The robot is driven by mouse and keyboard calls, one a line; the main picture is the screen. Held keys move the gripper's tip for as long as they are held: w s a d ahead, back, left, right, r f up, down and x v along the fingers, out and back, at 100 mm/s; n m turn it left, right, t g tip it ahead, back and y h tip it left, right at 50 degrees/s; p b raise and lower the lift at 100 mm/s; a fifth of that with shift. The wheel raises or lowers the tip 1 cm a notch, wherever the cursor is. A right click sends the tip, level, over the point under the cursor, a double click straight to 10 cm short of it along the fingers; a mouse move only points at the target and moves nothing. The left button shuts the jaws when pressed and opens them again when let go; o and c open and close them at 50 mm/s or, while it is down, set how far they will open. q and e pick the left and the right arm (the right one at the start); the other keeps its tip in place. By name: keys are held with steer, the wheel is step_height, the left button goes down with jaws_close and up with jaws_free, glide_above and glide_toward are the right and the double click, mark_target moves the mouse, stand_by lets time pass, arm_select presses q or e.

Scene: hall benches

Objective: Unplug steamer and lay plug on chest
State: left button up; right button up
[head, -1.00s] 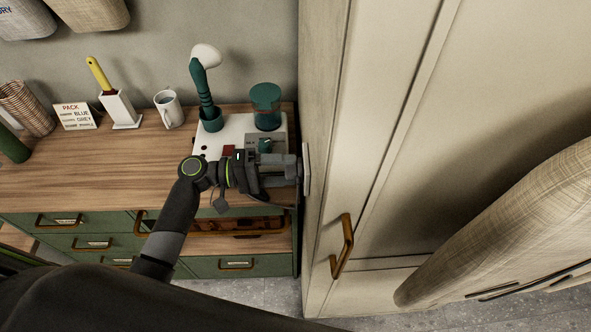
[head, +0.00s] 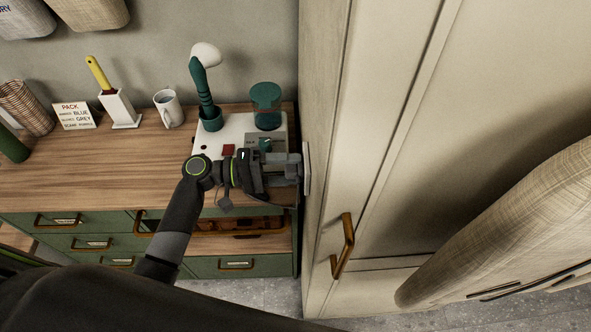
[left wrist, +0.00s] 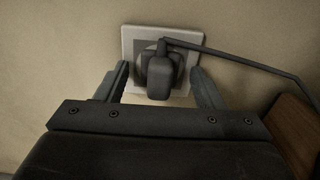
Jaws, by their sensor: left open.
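In the left wrist view a dark plug (left wrist: 159,76) sits in a wall socket (left wrist: 132,42) with a pale square plate. Its cord (left wrist: 245,60) runs off to the right. My left gripper (left wrist: 160,88) is open, with one finger on each side of the plug. I cannot tell whether the fingers touch it. In the head view the left gripper (head: 290,168) points at the socket plate (head: 306,168) on the cabinet's side, and hides the plug. The steamer (head: 235,128), white with a green handle, stands on the green chest (head: 110,165). My right gripper is not in view.
A mug (head: 168,108), a yellow-handled brush in a white holder (head: 119,108), a sign (head: 74,115) and a wicker basket (head: 25,107) stand along the chest's back. The wooden top left of the steamer is clear. A tall cream cabinet (head: 385,120) stands right.

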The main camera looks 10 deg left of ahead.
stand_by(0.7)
arm_select(q)
steer(key=c, duration=1.3)
steer(key=shift+b+v, duration=0.7)
steer(key=shift+v, duration=2.3)
steer(key=shift+c, duration=0.2)
